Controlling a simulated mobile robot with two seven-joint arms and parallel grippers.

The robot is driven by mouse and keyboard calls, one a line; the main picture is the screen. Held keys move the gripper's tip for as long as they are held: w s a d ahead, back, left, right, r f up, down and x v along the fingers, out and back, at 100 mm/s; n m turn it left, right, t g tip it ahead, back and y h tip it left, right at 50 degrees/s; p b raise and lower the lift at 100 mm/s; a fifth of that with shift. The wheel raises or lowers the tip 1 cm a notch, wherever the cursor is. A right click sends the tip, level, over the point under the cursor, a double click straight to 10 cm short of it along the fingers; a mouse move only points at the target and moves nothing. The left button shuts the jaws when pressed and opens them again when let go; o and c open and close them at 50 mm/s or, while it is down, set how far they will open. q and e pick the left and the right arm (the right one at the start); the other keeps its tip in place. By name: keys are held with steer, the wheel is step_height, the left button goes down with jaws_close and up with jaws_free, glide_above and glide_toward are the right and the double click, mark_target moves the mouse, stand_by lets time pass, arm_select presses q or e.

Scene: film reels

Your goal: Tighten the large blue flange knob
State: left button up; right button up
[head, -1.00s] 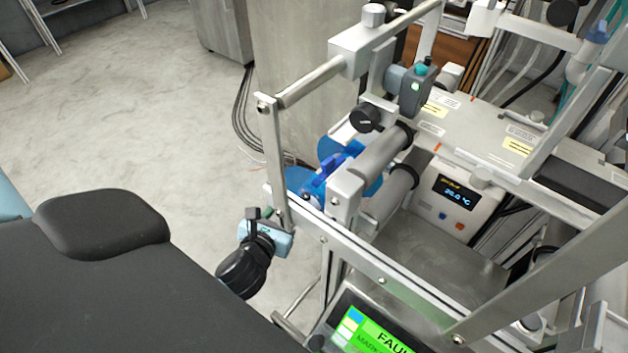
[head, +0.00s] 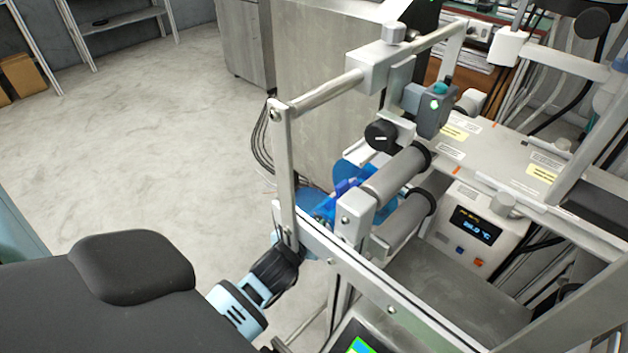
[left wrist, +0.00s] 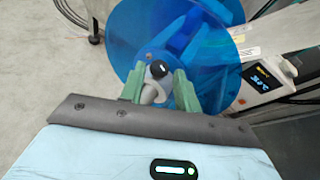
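The large blue flange (left wrist: 213,55) is a translucent blue disc in the left wrist view. Contact with the knob cannot be told. In the head view the blue flange (head: 310,204) shows behind the metal frame, and my left gripper (head: 316,217) reaches it from the lower left, partly hidden by the upright post. My right gripper is not in view.
A metal frame post (head: 285,170) and rail stand close to my left wrist. Grey rollers (head: 395,178) and a temperature display box (head: 477,228) lie to the right. A cabinet (head: 325,90) stands behind. The floor at left is clear.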

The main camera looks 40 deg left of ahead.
arm_select(q)
steer(key=shift+w+a+f, duration=0.15)
steer(key=shift+w+f, duration=0.1)
steer(key=shift+w, duration=0.35)
jaws_close()
